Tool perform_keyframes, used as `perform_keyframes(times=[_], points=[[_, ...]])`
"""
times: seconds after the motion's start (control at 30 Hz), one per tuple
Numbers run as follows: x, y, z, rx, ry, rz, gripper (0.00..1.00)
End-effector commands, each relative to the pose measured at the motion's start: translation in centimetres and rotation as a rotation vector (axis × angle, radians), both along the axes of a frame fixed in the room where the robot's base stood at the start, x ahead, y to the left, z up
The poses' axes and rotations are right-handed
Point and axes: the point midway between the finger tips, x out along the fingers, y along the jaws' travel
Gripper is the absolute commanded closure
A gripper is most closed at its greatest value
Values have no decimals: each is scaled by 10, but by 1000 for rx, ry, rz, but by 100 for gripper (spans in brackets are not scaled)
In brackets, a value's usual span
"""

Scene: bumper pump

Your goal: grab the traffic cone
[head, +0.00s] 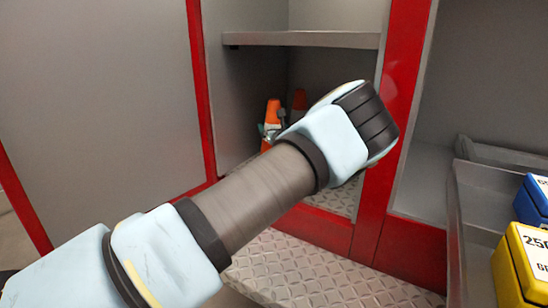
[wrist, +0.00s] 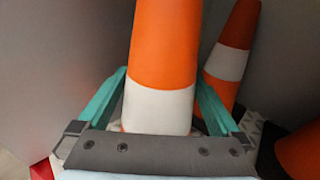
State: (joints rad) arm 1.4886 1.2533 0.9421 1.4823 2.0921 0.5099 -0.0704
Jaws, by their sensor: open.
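An orange traffic cone with a white band (wrist: 165,45) fills the middle of the wrist view; its top is cut off by the frame. My gripper (wrist: 161,78) is open, with one teal finger on each side of this cone. The cone stands between the fingers; I cannot tell whether either finger touches it. In the head view the orange cone (head: 273,112) shows in the cabinet's lower compartment, with its lower part hidden behind my gripper and arm.
A second orange and white cone (wrist: 229,58) stands close behind to the right, and another orange piece (wrist: 301,152) is at lower right. A shelf (head: 300,39) lies above the compartment. A red post (head: 402,70) borders its right side. Blue (head: 535,200) and yellow (head: 522,262) boxes sit at far right.

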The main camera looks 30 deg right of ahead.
Motion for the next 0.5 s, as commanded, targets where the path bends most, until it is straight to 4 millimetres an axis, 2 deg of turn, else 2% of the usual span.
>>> perform_keyframes(times=[0.13,0.4,0.5], points=[[16,-5,-1,0,0,0,0],[19,-6,-1,0,1,-1,0],[19,-6,-1,0,1,-1,10]])
